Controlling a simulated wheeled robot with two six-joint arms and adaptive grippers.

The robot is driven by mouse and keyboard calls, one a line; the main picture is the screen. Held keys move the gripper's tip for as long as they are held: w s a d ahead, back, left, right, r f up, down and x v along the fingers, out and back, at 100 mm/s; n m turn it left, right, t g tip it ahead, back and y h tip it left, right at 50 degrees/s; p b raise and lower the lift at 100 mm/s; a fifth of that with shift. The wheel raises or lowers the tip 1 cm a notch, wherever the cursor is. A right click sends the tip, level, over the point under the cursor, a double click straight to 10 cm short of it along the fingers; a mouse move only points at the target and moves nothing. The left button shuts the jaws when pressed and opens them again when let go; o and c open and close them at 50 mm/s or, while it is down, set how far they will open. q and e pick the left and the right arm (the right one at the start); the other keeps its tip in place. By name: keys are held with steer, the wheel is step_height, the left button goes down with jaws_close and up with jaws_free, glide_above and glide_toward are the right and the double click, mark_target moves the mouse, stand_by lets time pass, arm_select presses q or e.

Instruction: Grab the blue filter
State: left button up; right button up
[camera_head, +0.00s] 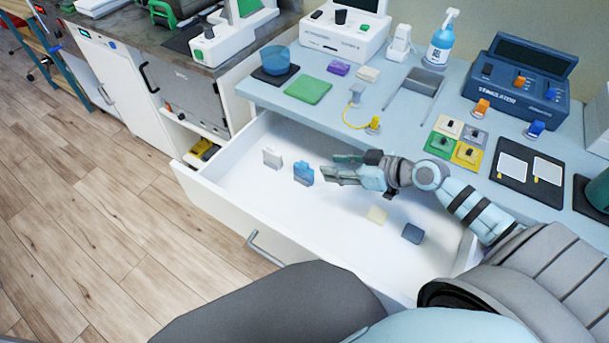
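The blue filter (303,173) stands upright in the open white drawer (230,205), left of the middle of its floor. A similar whitish filter (272,157) stands just left of it. My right gripper (328,168) reaches into the drawer from the right, its fingers pointing left at the blue filter. The fingers are parted, with a gap between the upper and lower one, and nothing shows between them. The fingertips are close to the blue filter's right side; I cannot tell whether they touch. My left gripper is not in view.
A cream block (377,214) and a dark blue block (412,233) lie in the drawer below my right arm. The tabletop (290,108) behind holds a green pad (308,90), a blue bowl (275,60), a spray bottle (441,42) and a stimulator (518,80).

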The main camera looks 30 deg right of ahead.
mark_target(306, 163)
steer(key=x, duration=0.3)
steer(key=b+x, duration=0.1)
steer(key=x, duration=0.3)
steer(key=b+x, duration=0.1)
steer(key=x, duration=0.2)
steer(key=shift+w+d+f, duration=0.15)
steer(key=shift+w+f, duration=0.15)
steer(key=shift+f, duration=0.05)
steer(key=shift+r, duration=0.1)
jaws_close()
